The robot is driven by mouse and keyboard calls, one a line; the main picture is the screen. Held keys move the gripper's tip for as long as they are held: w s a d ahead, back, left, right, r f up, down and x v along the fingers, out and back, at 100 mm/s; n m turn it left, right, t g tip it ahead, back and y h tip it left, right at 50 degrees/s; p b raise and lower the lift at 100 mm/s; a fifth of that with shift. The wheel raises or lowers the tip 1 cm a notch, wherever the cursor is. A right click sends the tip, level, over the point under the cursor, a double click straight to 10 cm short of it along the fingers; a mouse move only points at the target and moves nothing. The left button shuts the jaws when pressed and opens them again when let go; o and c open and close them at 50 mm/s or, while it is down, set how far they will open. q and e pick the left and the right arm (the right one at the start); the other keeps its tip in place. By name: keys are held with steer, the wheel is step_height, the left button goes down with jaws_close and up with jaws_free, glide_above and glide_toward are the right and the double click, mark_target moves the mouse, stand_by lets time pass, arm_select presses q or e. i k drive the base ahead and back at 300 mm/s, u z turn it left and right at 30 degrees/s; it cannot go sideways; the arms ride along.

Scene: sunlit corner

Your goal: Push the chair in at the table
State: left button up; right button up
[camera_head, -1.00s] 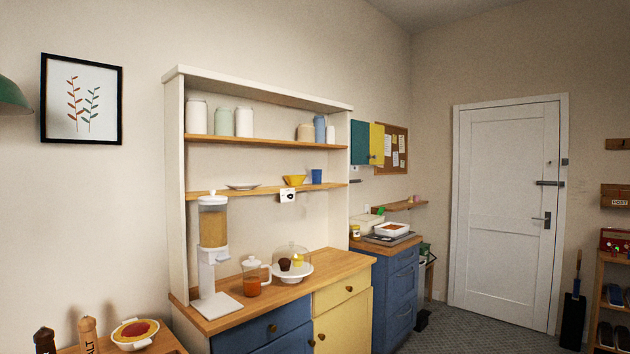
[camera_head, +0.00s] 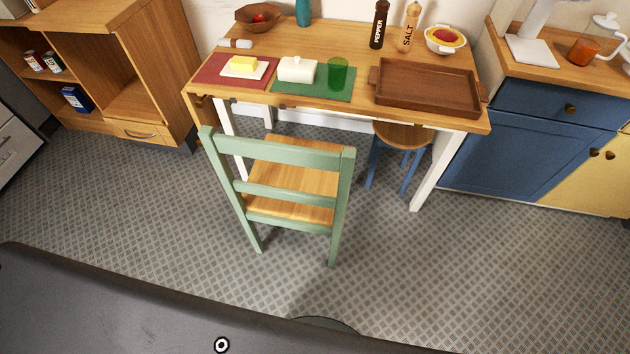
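A chair (camera_head: 290,195) with a green frame and a wooden seat stands upright on the floor in front of the wooden table (camera_head: 345,45). Its back faces me. The front of its seat reaches close to the table's front edge, left of the table's middle; how far it goes under the top I cannot tell. The table has white legs. Neither of my grippers shows in the head view.
A stool (camera_head: 401,140) with blue legs stands under the table's right part. A brown tray (camera_head: 427,113) and a green glass (camera_head: 338,74) sit near the table's front edge. A blue cabinet (camera_head: 505,155) stands right, a wooden shelf unit (camera_head: 158,85) left. The floor before the chair is clear.

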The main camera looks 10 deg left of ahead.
mark_target(301, 184)
steer(key=u, duration=2.45)
steer(key=k, duration=1.55)
steer(key=z, duration=1.95)
steer(key=i, duration=0.5)
steer(key=u, duration=0.05)
